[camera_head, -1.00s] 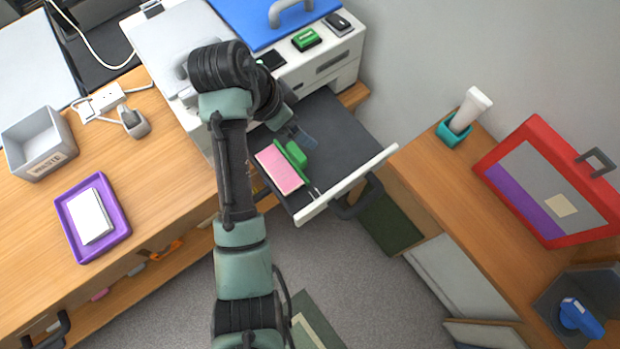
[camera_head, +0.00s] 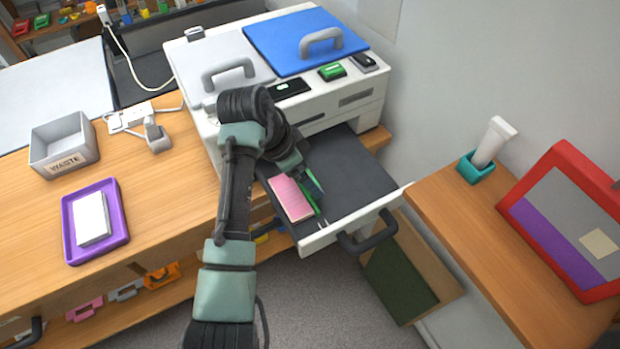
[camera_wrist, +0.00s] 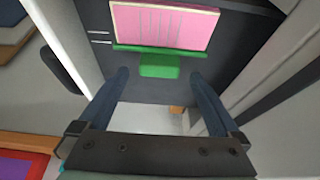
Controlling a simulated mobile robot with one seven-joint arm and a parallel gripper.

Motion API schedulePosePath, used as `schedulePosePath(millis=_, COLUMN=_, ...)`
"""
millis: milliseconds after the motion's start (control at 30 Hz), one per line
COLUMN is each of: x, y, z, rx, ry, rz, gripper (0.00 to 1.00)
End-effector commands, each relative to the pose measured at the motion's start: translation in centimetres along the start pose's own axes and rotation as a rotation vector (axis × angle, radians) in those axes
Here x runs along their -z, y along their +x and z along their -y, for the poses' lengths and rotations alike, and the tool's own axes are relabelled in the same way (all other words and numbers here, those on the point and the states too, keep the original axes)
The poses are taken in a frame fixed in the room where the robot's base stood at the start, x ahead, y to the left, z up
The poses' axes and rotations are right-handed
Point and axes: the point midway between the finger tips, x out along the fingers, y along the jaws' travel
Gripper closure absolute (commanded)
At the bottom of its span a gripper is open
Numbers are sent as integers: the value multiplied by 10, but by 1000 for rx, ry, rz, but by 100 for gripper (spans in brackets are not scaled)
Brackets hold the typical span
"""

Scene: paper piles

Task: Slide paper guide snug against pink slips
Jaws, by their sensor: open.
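The pink slips (camera_head: 292,198) lie as a flat stack in the pulled-out dark drawer of the printer. The green paper guide (camera_wrist: 158,66) has a thin bar along the stack's long edge and a block-shaped tab. In the wrist view the bar lies right beside the pink slips (camera_wrist: 165,27); I cannot tell whether they touch. My gripper (camera_wrist: 160,80) is open, with one blue finger on each side of the tab and space between. In the head view my gripper (camera_head: 312,184) hides most of the guide's tab.
The drawer's white front (camera_head: 350,222) has a dark handle (camera_head: 367,232). The printer body (camera_head: 345,105) stands behind the drawer. The dark drawer floor right of the guide is clear. A purple tray (camera_head: 121,238) and grey waste bin (camera_head: 90,145) stand left on the desk.

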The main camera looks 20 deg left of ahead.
Motion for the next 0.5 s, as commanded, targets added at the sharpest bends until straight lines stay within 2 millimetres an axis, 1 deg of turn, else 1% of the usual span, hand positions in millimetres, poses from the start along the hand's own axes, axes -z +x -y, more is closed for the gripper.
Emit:
schedulePosePath(millis=33, x=-1, y=10, z=-1, rx=-3, ry=1, rz=3, gripper=1)
schedulePosePath(millis=200, x=0, y=27, z=0, rx=-1, ry=1, rz=1, gripper=1)
schedulePosePath(millis=300, x=0, y=32, z=0, rx=0, ry=1, rz=0, gripper=1)
schedulePosePath(millis=500, x=0, y=33, z=0, rx=0, ry=1, rz=0, gripper=1)
